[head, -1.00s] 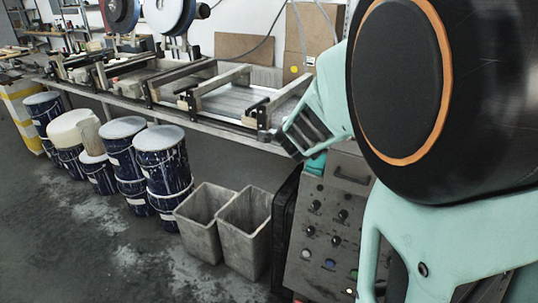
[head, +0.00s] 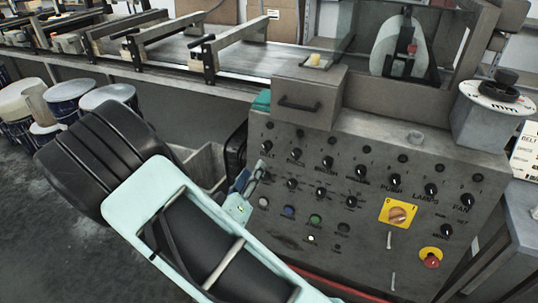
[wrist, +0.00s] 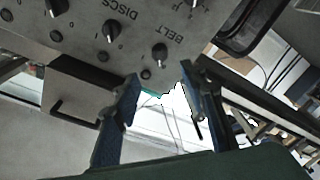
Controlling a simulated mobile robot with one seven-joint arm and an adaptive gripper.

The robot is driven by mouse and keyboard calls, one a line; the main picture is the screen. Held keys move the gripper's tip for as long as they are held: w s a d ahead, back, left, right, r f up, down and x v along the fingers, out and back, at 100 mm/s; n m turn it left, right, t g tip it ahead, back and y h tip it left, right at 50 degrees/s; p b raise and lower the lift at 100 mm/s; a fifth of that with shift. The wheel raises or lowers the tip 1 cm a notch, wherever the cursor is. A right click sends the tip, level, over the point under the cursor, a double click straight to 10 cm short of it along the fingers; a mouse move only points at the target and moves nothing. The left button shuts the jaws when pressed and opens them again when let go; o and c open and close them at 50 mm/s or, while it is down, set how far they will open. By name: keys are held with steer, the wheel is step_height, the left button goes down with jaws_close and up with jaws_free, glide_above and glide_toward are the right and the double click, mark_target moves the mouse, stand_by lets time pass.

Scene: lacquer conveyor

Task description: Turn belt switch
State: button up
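The grey control panel (head: 372,262) stands in the middle and right of the head view, with rows of dark knobs. The belt switch (head: 267,147) is a dark knob at the panel's upper left. It also shows in the wrist view (wrist: 160,53), beside the label BELT. My gripper (head: 252,178) is at the panel's left edge, a little below the belt switch. In the wrist view my gripper (wrist: 160,73) is open, its two blue fingers apart and nothing between them. The belt switch appears just past the gap between the fingertips; contact cannot be told.
The discs knob (wrist: 109,31) is close beside the belt switch. A box with a handle (head: 305,98) stands on the panel top. A yellow-plated rotary switch (head: 398,213) and a red button (head: 431,260) are lower right. Paint buckets (head: 110,97) stand at the left.

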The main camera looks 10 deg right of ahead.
mark_target(265, 149)
steer(key=b+x, duration=0.1)
steer(key=x, duration=0.9)
steer(key=shift+w+d+r, duration=0.1)
steer(key=shift+w, duration=0.05)
steer(key=shift+c, duration=0.3)
jaws_close()
